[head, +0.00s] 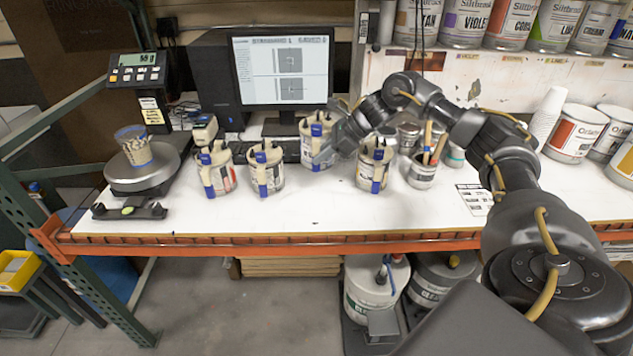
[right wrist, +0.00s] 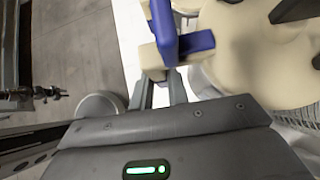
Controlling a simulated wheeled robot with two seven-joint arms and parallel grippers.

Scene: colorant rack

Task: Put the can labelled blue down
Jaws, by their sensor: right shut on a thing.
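My right gripper (head: 322,156) reaches in from the right and is shut on the pale handle of a can (head: 309,130) in front of the monitor. This can has a cream top and a blue clip; I cannot read its label. In the right wrist view the fingers (right wrist: 163,92) close at the cream handle below a blue clip (right wrist: 178,40). The cream top (right wrist: 255,55) fills the upper right there. I cannot tell whether the can touches the bench. My left gripper is not in view.
Similar cans stand on the white bench at the left (head: 216,172), centre left (head: 267,170) and right (head: 372,166). A tin with brushes (head: 423,168) is farther right. A scale (head: 143,176) holds a cup at the left.

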